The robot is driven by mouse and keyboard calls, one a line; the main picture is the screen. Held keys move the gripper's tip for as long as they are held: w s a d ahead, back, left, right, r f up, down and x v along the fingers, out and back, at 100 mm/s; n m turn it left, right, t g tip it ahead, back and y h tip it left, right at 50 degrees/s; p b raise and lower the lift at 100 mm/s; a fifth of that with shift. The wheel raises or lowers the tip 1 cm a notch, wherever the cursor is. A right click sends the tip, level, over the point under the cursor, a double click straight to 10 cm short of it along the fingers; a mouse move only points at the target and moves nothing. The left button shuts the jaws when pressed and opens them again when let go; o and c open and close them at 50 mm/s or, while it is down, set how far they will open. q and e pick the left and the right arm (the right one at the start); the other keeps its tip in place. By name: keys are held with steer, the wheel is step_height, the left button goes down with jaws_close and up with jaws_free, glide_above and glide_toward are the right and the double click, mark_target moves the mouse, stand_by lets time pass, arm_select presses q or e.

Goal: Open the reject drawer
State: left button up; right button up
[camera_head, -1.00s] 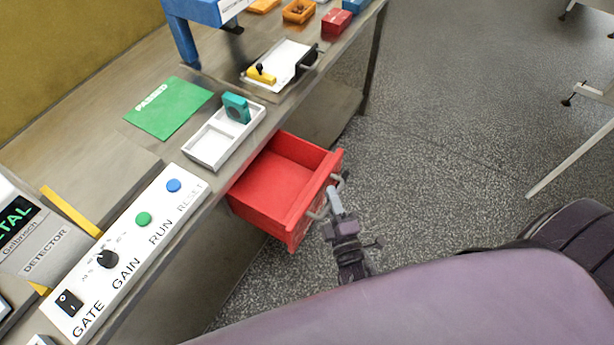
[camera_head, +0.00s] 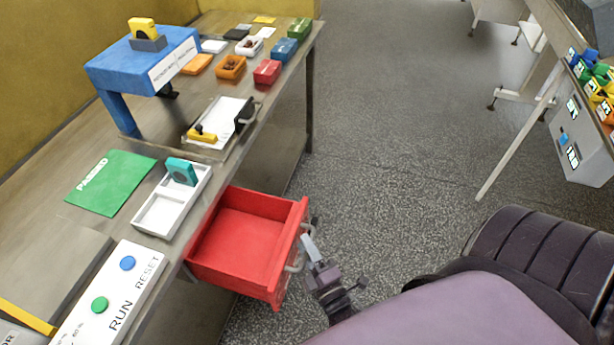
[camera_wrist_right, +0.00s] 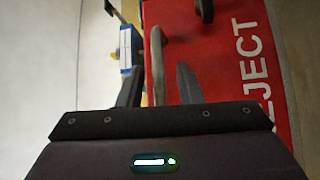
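The red reject drawer (camera_head: 240,240) stands pulled out from under the bench, and its inside looks empty. Its grey handle (camera_head: 297,256) is on the front face; the handle also shows in the right wrist view (camera_wrist_right: 157,62), beside the red front with the white word REJECT (camera_wrist_right: 245,75). My right gripper (camera_head: 309,246) is right at the handle. In the wrist view its two dark fingers (camera_wrist_right: 158,80) are apart, with the handle bar showing in the gap between them; whether either finger touches it I cannot tell. My left gripper is not in view.
On the bench above are a white tray (camera_head: 152,216) with a teal block (camera_head: 181,171), a green PASSED mat (camera_head: 108,183) and a control panel (camera_head: 112,300). A blue arch (camera_head: 140,62) stands farther back. The grey floor (camera_head: 400,130) right of the drawer is clear.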

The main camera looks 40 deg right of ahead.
steer(key=shift+s, duration=0.1)
steer(key=s+a+f+b, duration=0.1)
steer(key=s+b, duration=0.1)
steer(key=s, duration=0.5)
steer(key=shift+s, duration=0.25)
